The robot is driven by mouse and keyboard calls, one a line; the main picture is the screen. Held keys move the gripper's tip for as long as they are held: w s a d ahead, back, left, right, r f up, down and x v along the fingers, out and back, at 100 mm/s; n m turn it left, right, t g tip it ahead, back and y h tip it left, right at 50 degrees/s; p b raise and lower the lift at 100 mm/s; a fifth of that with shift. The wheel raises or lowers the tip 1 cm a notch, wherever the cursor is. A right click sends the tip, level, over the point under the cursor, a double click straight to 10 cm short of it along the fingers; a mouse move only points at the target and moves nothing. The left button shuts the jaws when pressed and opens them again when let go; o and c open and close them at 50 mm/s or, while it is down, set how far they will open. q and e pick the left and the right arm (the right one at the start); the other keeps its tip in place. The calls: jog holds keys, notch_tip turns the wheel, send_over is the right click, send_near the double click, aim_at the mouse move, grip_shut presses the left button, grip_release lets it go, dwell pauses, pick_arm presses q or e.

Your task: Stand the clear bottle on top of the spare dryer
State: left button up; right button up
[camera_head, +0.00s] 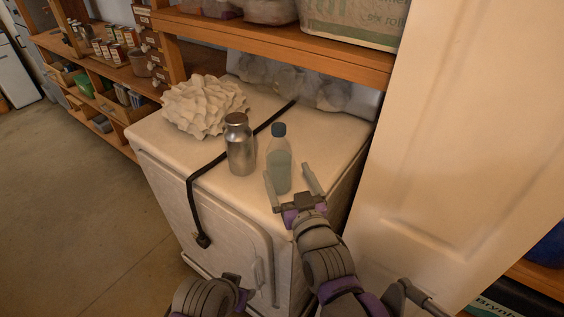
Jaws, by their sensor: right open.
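The clear bottle (279,155), pale green-blue with a dark blue cap, stands upright on the white top of the spare dryer (218,188), near its front right edge. My right gripper (288,171) is open at the bottle, with one finger to each side of its lower part. The fingers look spread wider than the bottle, and I cannot tell whether either touches it. A grey and purple part of my left arm shows at the bottom edge; its fingers are not visible.
A silver metal bottle (240,150) stands just left of the clear bottle. A white ruffled object (204,106) sits behind it. A black cord (191,200) crosses the top and hangs down the front. A wooden shelf (285,57) overhangs the back; a white panel (465,160) stands right.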

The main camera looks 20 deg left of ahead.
jog(key=shift+v, duration=0.95)
jog(key=s+d+f+m+g+h, duration=0.25)
jog(key=d+f, duration=0.35)
jog(key=d, duration=0.3)
jog(key=s+d+f+m+g+h, duration=0.1)
jog(key=s+d+f+g+h, duration=0.25)
jog(key=d+f, duration=0.5)
jog(key=s+d+f+m+g+h, duration=0.1)
jog(key=s+d+f+g, duration=0.1)
jog(key=s+d, duration=0.3)
jog(key=s+d+f+m+g+h, duration=0.1)
jog(key=s+d+f+g+h, duration=0.1)
jog(key=s+d, duration=0.3)
jog(key=shift+s+d+f+m, duration=0.35)
jog(key=shift+s+f, duration=0.4)
jog(key=shift+s, duration=0.2)
